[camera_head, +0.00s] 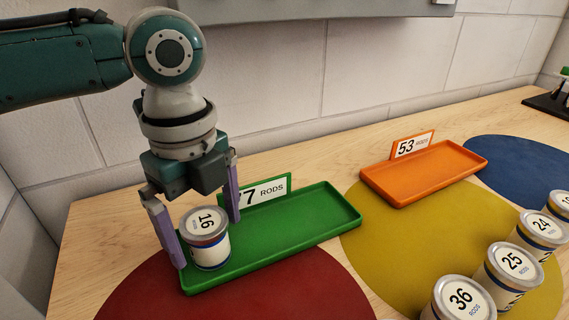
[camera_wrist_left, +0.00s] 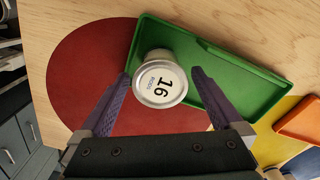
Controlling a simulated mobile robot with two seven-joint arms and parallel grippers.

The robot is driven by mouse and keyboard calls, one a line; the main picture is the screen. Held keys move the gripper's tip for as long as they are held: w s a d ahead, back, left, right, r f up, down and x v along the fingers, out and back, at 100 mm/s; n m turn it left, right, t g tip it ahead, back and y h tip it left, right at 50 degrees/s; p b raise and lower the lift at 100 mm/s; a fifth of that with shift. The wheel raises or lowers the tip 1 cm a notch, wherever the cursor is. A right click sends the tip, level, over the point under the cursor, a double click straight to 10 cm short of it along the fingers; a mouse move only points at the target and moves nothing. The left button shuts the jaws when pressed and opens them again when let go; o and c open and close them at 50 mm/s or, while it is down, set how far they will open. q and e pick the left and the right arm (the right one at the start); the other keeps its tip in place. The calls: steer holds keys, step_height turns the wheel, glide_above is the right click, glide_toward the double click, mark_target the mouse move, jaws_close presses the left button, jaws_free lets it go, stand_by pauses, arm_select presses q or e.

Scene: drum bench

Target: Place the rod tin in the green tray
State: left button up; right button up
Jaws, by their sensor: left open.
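The rod tin marked 16 (camera_head: 206,240) stands upright at the left end of the green tray (camera_head: 305,222), and it also shows in the left wrist view (camera_wrist_left: 160,80). The green tray lies on the bench with a sign reading RODS at its back, partly hidden by my gripper. My left gripper (camera_head: 207,240) is open, with one purple finger on each side of the tin. In the left wrist view, gaps show between the fingers and the tin. My right gripper is not in view.
An orange tray (camera_head: 420,177) with a 53 sign stands empty to the right. Tins marked 36 (camera_head: 459,298), 25 (camera_head: 512,266) and 24 (camera_head: 540,232), plus another, stand at the right. Red (camera_head: 150,290), yellow (camera_head: 390,245) and blue (camera_head: 520,165) round mats lie on the bench.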

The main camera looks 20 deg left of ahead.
mark_target(205, 221)
arm_select(q)
step_height(205, 221, up, 11)
steer(key=p, duration=0.2)
steer(key=s+d+f+n+t, duration=0.1)
steer(key=s+d+f+n, duration=0.1)
steer(key=s+d+n, duration=0.1)
steer(key=s+d+f+n+t+h, duration=0.1)
steer(key=s+d+f+n, duration=0.2)
steer(key=s+n, duration=0.1)
steer(key=s+d+f+n+t+h, duration=0.1)
steer(key=s+d+f+n, duration=0.2)
steer(key=n, duration=0.2)
steer(key=shift+s+f, duration=0.15)
steer(key=shift+s, duration=0.2)
steer(key=s+a+n, duration=0.1)
steer(key=a+n, duration=0.1)
steer(key=s+a+n+y, duration=0.1)
steer(key=s+a+n, duration=0.3)
steer(key=shift+s+f+n+t+y, duration=0.15)
steer(key=shift+f+n+t+y, duration=0.15)
steer(key=shift+f+n+y, duration=0.1)
